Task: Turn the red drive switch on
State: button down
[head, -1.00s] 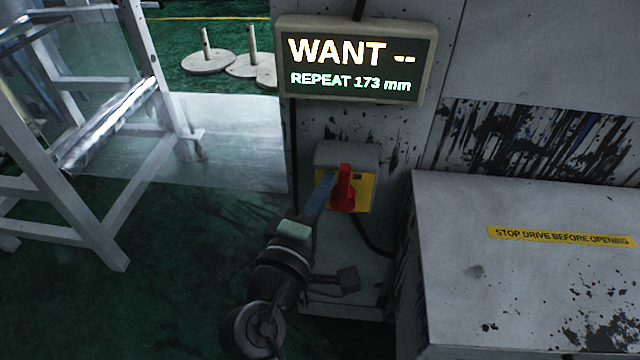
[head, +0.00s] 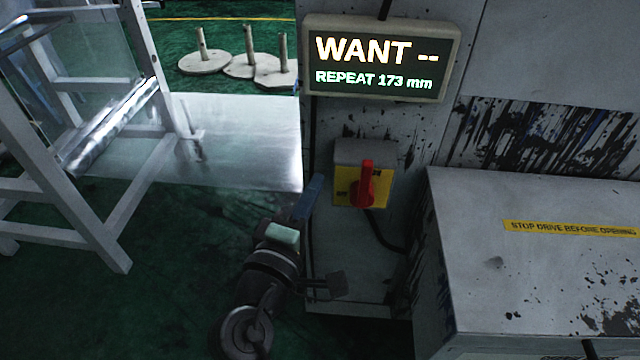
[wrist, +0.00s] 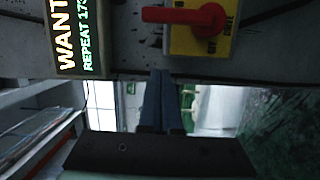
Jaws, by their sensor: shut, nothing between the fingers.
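The red drive switch (head: 366,182) is a rotary handle on a yellow plate (head: 382,187), on a grey box on the machine's front. Its handle stands nearly upright in the head view. In the wrist view the red handle (wrist: 188,16) shows sideways, with lettering on the plate (wrist: 200,42), including what looks like DRIVE. My gripper (head: 312,185) is to the left of the switch box, apart from the handle. Its blue fingers are together and empty. In the wrist view the fingertips (wrist: 162,73) are below the switch plate.
A display (head: 380,60) reading "WANT --" and "REPEAT 173 mm" hangs above the switch. A grey cabinet (head: 520,270) with a yellow warning label juts out at right. A white frame with a roller (head: 110,120) stands at left. A cable runs below the switch box. Green floor is open at lower left.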

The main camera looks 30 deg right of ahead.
jog(key=v, duration=0.8)
jog(key=shift+s+d, duration=0.3)
jog(key=shift+d, duration=0.05)
jog(key=w+a+r+m+t+y, duration=0.2)
jog(key=r+t, duration=0.1)
jog(key=r, duration=0.5)
jog(key=w+a+r+m+t+y, duration=0.2)
jog(key=a+r+m+t, duration=0.1)
jog(key=r, duration=0.5)
jog(key=w+a+r+m+t+y, duration=0.2)
jog(key=r+t+y, duration=0.1)
jog(key=r, duration=0.6)
jog(key=s+a+r+m+t+y, duration=0.1)
jog(key=s+a+r+t+y, duration=0.2)
jog(key=r, duration=0.5)
jog(key=s+a+r+t+y, duration=0.2)
jog(key=s+r+t, duration=0.1)
jog(key=s+r, duration=0.4)
notch_tip(320, 180, up, 23)
jog(key=y+p, duration=0.1)
jog(key=p, duration=2)
jog(key=shift+w+a+f, duration=0.2)
jog(key=shift+w, duration=0.2)
